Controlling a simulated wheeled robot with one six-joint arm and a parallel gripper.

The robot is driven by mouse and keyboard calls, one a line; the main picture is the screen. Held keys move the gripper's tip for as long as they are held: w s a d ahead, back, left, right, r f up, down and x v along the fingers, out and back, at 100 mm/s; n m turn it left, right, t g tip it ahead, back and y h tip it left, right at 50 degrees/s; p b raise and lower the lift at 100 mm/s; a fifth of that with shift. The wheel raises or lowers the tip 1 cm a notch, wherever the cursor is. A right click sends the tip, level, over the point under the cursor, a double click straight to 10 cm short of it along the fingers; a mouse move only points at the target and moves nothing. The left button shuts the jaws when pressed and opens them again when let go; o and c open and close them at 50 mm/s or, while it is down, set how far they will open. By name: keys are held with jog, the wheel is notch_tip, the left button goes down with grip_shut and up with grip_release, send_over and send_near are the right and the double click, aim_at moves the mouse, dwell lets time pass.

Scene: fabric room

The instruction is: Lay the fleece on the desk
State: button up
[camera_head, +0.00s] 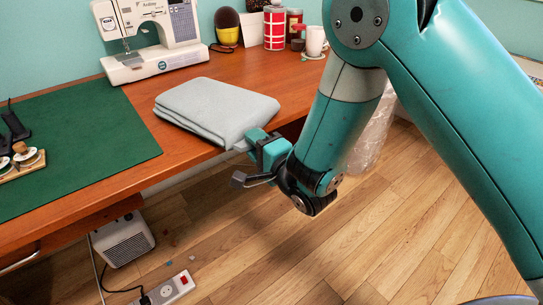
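The fleece (215,106) is a pale grey folded cloth. It appears to lie flat on the brown wooden desk (208,73), its near corner at or slightly past the front edge. My gripper (254,158) is at that near right corner, low beside the desk's front edge. Its upper teal part overlaps the corner in the picture. I cannot tell if the fingers are closed on the cloth. My arm hides part of the desk on the right.
A sewing machine (150,35) stands behind the fleece. A green cutting mat (75,143) lies left of it. A red tin (275,28) and a white mug (315,40) stand at the back. A power strip (170,290) and a white heater-like box (124,238) are on the floor.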

jog(key=v, duration=1.1)
jog(key=s+d+r+n+g+h, duration=0.4)
jog(key=s+r+n+g, duration=0.4)
jog(key=n+g, duration=0.3)
jog(key=shift+s+d+r+n+b, duration=0.2)
jog(key=shift+s+n+b, duration=0.1)
jog(key=shift+n, duration=0.2)
jog(key=s+d+r+n+g, duration=0.1)
jog(key=s+n, duration=0.1)
jog(key=s, duration=0.1)
jog(key=s+d+r+n+g+h, duration=0.1)
jog(key=s+n, duration=0.1)
jog(key=s, duration=0.1)
jog(key=s+d+r+n+g, duration=0.1)
jog(key=s+n, duration=0.1)
jog(key=shift+s+d+r+g+h, duration=0.3)
jog(key=shift+s+d+g, duration=0.05)
jog(key=shift+s+g, duration=0.05)
jog(key=shift+c, duration=1.1)
jog(key=shift+s+d, duration=0.2)
jog(key=shift+s, duration=0.15)
grip_shut()
jog(key=shift+a, duration=0.15)
